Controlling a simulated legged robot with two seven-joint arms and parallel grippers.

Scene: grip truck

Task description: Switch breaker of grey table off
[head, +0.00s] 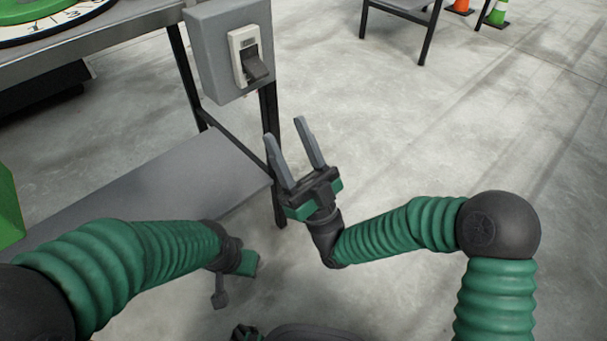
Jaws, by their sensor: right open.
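The breaker is a grey box (211,55) fixed at the right end of the grey table (128,37). On its front is a light switch plate (240,45) with a dark grey lever (256,68) that sticks out and points downward. My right gripper (286,140) is open and empty, below and to the right of the breaker box, with its fingers pointing up and apart from the box. My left gripper (232,284) is low in the middle, seen partly behind my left arm; I cannot tell if it is open or shut.
The table has a lower shelf (150,190) and dark legs (270,125). A round dial with numbers (60,22) lies on the tabletop. A green object (8,208) is at the left edge. Another table (410,12) and cones (497,12) stand behind. Floor at right is clear.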

